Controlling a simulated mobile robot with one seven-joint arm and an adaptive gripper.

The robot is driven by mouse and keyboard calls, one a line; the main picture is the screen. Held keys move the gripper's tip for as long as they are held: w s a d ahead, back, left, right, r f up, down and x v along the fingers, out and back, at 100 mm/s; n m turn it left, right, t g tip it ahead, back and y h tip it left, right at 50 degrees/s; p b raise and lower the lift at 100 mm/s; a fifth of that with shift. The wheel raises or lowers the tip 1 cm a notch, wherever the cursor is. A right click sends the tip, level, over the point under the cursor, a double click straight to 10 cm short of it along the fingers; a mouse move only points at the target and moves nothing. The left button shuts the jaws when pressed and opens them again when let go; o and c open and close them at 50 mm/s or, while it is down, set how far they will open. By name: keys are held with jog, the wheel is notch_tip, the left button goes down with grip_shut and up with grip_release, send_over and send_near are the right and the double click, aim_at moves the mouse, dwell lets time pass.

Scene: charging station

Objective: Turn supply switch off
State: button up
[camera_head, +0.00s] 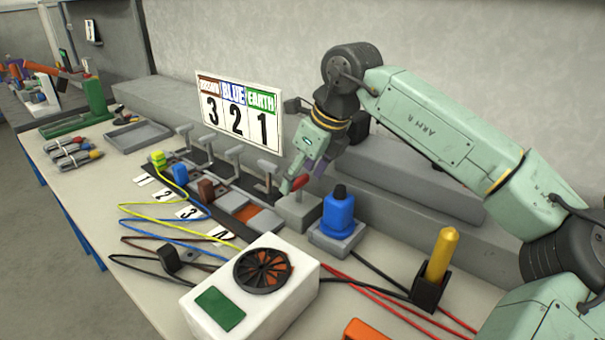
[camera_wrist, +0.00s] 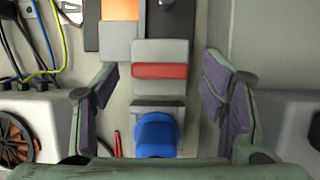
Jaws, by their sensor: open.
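A grey block with a red bar (camera_wrist: 160,71) shows in the wrist view. It looks like the supply switch, though no label is readable. In the head view this grey block (camera_head: 298,212) stands at the right end of the row of levers, with the red part at its top. My gripper (camera_head: 300,176) is over it in the head view, pointing down. In the wrist view my gripper (camera_wrist: 160,88) is open and empty, its two purple-padded fingers on either side of the block and apart from it. The lever's exact tilt is hard to tell.
A blue plug-like piece (camera_head: 339,208) on a grey base stands just right of the block. A white box with a fan (camera_head: 250,290) is in front. A yellow cylinder (camera_head: 440,256) in a black holder is at right. Several levers and cables lie left. A number sign (camera_head: 240,108) stands behind.

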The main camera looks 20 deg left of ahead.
jog(key=v, duration=1.2)
jog(key=shift+s, duration=0.15)
